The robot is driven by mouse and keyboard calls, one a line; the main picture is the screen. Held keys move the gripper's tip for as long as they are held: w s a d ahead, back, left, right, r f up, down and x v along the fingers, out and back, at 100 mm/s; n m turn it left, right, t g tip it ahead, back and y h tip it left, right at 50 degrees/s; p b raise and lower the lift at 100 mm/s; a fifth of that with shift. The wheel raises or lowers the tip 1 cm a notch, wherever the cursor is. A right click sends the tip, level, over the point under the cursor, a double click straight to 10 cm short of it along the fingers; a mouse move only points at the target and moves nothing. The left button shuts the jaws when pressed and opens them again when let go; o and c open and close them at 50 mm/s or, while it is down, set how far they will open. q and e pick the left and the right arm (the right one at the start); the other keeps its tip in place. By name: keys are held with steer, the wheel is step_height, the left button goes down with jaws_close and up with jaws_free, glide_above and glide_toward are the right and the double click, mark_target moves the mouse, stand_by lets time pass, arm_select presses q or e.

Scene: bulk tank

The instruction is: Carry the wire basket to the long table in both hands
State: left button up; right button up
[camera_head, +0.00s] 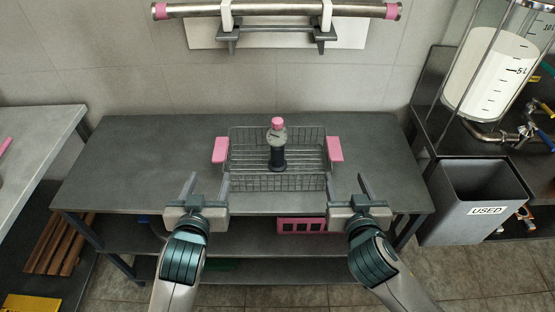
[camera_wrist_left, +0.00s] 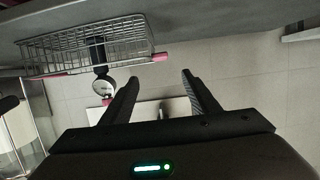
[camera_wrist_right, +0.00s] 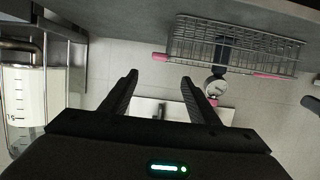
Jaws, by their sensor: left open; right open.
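The wire basket (camera_head: 250,182) stands on the dark grey table in the middle of the head view, with a pink handle on its left (camera_head: 220,150) and another on its right (camera_head: 335,149). A dark bottle-like item with a round gauge and pink top (camera_head: 278,145) stands upright in it. My left gripper (camera_head: 208,187) is open and empty, in front of the basket's left side. My right gripper (camera_head: 347,187) is open and empty, in front of its right side. The basket also shows in the left wrist view (camera_wrist_left: 65,52) and right wrist view (camera_wrist_right: 265,55), apart from the fingers.
A lighter table (camera_head: 40,130) stands at the left edge. A grey bin labelled USED (camera_head: 480,190) and a clear tank (camera_head: 490,75) are at the right. A pink crate (camera_head: 301,225) sits on the shelf below. A steel tube (camera_head: 275,10) hangs on the wall rack.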

mark_target(335, 150)
arm_select(q)
steer(key=x, duration=1.7)
steer(key=shift+w, duration=0.1)
arm_select(e)
steer(key=x, duration=1.7)
steer(key=shift+w, duration=0.1)
arm_select(q)
jaws_close()
arm_select(e)
jaws_close()
